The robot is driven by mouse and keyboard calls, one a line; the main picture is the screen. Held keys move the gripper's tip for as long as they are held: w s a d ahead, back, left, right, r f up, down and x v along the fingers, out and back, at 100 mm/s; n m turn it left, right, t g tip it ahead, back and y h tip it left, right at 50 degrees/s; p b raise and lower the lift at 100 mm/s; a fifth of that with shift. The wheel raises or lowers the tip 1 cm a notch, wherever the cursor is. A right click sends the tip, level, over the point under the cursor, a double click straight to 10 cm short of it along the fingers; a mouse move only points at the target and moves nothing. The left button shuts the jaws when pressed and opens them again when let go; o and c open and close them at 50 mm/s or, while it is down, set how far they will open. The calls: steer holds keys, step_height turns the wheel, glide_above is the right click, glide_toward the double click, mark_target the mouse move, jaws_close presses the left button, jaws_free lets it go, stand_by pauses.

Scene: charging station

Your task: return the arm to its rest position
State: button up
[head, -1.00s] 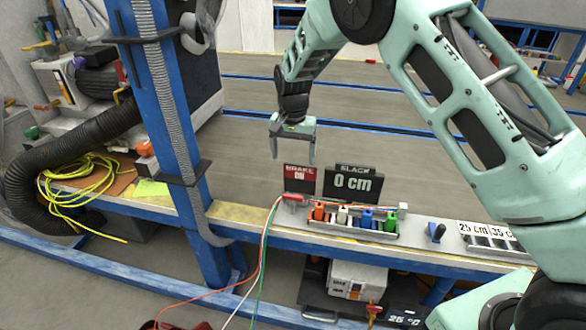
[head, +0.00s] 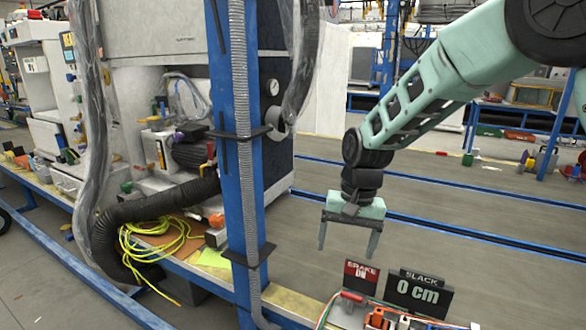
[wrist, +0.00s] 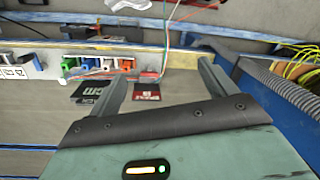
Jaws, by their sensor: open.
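My gripper (head: 348,236) hangs from my pale green arm in the head view, fingers pointing down. It is open and empty, in the air above and behind the bench with the signs. In the wrist view my gripper (wrist: 160,75) shows its two fingers spread apart with nothing between them. The arm is bent, reaching in from the upper right of the head view.
A blue post (head: 238,120) stands left of my gripper. The red brake sign (head: 360,277) and the black slack sign reading 0 cm (head: 418,293) stand below it. A yellow cable (head: 150,250) and black hose (head: 150,205) lie left.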

steer(key=s+a+r+n+p, duration=0.1)
steer(key=s+r+n+p, duration=0.15)
steer(key=s+r, duration=0.4)
steer(key=s+a+r+n+p, duration=0.1)
steer(key=s+a+r+n, duration=0.15)
steer(key=s, duration=0.75)
steer(key=s+d+r+n+p, duration=0.1)
steer(key=s+d+n, duration=0.1)
steer(key=s, duration=0.4)
steer(key=s+d+r+n+p, duration=0.1)
steer(key=s+d+n+p, duration=0.1)
steer(key=s, duration=0.4)
steer(key=shift+s+r+n+h, duration=0.25)
steer(key=shift+r+n+h, duration=0.1)
steer(key=shift+n+h, duration=0.05)
